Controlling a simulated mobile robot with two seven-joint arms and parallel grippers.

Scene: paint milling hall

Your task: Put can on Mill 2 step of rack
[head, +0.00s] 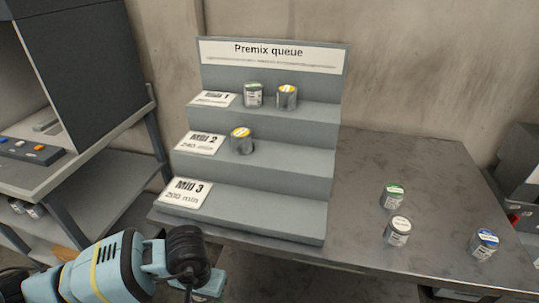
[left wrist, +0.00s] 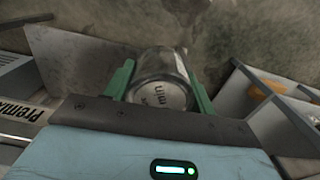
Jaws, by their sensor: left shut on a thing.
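My left gripper (left wrist: 160,78) has its green fingers closed on a can (left wrist: 162,92) with a pale lid reading "min" in the left wrist view. In the head view my left arm is at the lower left, in front of the rack, and the held can cannot be made out. The grey stepped rack (head: 270,206) carries the sign "Premix queue". Its middle step, labelled Mill 2 (head: 199,143), holds one yellow-lidded can (head: 241,141) near the label, with bare room to its right. My right gripper is out of view.
The Mill 3 step is empty. On the table (head: 390,155) stand green-lidded (head: 393,197), white-lidded (head: 398,232) and blue-lidded (head: 484,244) cans. A machine bench (head: 90,160) is at left.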

